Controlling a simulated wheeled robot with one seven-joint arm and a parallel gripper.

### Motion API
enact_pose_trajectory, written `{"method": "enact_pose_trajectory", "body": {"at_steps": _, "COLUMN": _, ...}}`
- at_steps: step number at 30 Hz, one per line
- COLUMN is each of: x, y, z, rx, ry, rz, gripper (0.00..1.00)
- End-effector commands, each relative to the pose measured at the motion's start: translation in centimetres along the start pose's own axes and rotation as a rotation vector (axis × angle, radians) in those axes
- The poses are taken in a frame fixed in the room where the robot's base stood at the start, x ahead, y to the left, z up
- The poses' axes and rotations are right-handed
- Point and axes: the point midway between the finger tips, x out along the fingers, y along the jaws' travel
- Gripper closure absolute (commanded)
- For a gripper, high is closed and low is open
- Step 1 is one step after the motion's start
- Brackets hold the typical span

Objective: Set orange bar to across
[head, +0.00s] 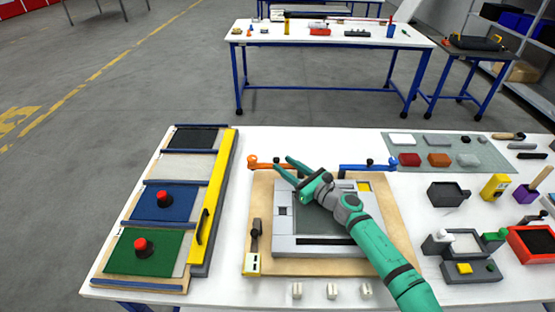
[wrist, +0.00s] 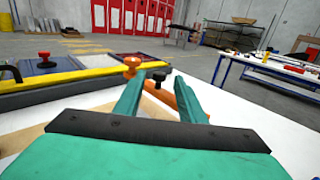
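The orange bar (head: 264,164) lies at the back left edge of the wooden board (head: 259,200), with a round orange knob at its left end. Its right part is hidden by my gripper (head: 282,164). In the wrist view the orange bar's knob (wrist: 132,62) shows beyond my left finger, and more orange shows between and beside the fingers. My gripper (wrist: 157,88) has its fingers apart, close to the bar. I cannot tell whether they touch it. A black knob (wrist: 159,76) stands between the fingertips.
A blue bar (head: 368,167) lies at the board's back right. A grey framed unit (head: 284,226) sits under my arm. Left is a panel with a yellow rail (head: 216,185) and red knobs. Blocks and fixtures fill the table's right side.

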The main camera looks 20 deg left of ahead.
Motion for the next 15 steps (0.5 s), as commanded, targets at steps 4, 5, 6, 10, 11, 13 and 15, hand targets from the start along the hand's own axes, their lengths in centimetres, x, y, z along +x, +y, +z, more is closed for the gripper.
{"method": "enact_pose_trajectory", "body": {"at_steps": 4, "x": 2.5, "y": 0.1, "z": 0.0, "rx": 0.001, "ry": 0.0, "rz": 0.002, "gripper": 0.63}}
{"method": "enact_pose_trajectory", "body": {"at_steps": 5, "x": 2.9, "y": 0.0, "z": 0.0, "rx": 0.001, "ry": 0.0, "rz": 0.001, "gripper": 0.63}}
{"method": "enact_pose_trajectory", "body": {"at_steps": 6, "x": 3.4, "y": 0.0, "z": 0.0, "rx": 0.002, "ry": 0.0, "rz": 0.001, "gripper": 0.63}}
{"method": "enact_pose_trajectory", "body": {"at_steps": 10, "x": 4.4, "y": -0.1, "z": 0.0, "rx": 0.002, "ry": 0.0, "rz": -0.001, "gripper": 0.63}}
{"method": "enact_pose_trajectory", "body": {"at_steps": 11, "x": 4.6, "y": -0.1, "z": 0.0, "rx": 0.002, "ry": 0.0, "rz": -0.002, "gripper": 0.63}}
{"method": "enact_pose_trajectory", "body": {"at_steps": 13, "x": 4.8, "y": -0.2, "z": 0.0, "rx": 0.002, "ry": -0.001, "rz": -0.003, "gripper": 0.63}}
{"method": "enact_pose_trajectory", "body": {"at_steps": 15, "x": 4.8, "y": -0.2, "z": 0.0, "rx": 0.002, "ry": -0.001, "rz": -0.005, "gripper": 0.63}}
